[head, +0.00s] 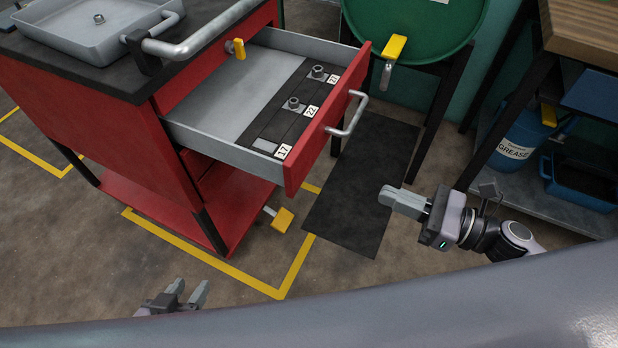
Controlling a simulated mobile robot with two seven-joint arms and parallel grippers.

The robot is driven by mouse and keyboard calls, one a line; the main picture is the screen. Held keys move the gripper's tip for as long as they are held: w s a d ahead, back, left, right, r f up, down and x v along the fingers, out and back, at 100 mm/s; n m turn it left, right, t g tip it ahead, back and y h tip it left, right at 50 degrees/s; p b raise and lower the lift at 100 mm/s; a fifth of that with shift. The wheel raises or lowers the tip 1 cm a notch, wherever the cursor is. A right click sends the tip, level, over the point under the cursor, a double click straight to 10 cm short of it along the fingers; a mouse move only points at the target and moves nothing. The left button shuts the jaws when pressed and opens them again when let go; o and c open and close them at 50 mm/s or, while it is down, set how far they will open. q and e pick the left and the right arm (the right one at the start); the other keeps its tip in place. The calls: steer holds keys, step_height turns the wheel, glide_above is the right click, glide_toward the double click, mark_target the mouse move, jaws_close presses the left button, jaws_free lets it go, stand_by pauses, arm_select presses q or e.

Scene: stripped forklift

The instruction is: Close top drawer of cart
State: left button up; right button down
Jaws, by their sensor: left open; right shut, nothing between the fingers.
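The red cart (110,125) stands at the upper left with a black top. Its top drawer (325,135) is pulled out toward the right, with a red front and a silver bar handle (348,114). Inside the drawer lie a dark strip with labels 17, 22 and 21 and two sockets. My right gripper (383,196) is shut and empty, to the right of and in front of the drawer front, apart from the handle. My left gripper (190,291) is open at the bottom left, low in the picture and apart from the cart.
A grey tray (90,50) sits on the cart top beside a push handle (205,32). A green drum (415,25) stands behind a black mat (365,190). A shelf with a grease bucket (525,135) is at right.

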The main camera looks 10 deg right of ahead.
mark_target(304, 165)
steer(key=shift+n, duration=0.4)
steer(key=p+x, duration=0.2)
steer(key=x, duration=1.1)
steer(key=shift+a, duration=0.3)
arm_select(q)
steer(key=shift+r, duration=0.95)
arm_select(e)
steer(key=shift+w+a+f, duration=0.1)
steer(key=shift+a, duration=0.15)
arm_select(q)
steer(key=shift+w, duration=0.1)
arm_select(e)
steer(key=shift+a, duration=0.1)
